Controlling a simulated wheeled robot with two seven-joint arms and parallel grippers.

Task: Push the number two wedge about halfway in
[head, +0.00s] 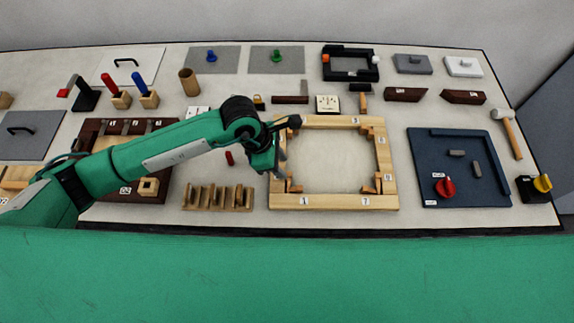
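A light wooden frame (334,202) lies on the table right of the middle, with small wooden wedges at its inner corners. Its number labels are small; a 3, a 1 and a 7 seem to show, and I cannot read a 2. A wedge (294,186) shows at the near left inner corner. My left gripper (282,152) is over the frame's left side, pointing down, and covers much of that side. I cannot tell whether it touches a wedge, or whether its fingers are open or shut. My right gripper is not in view.
A wooden rack (217,197) with several upright pieces stands left of the frame. A blue tray (460,193) with a red knob (445,187) lies to the right. A mallet (508,130) lies at far right. The frame's inside is clear.

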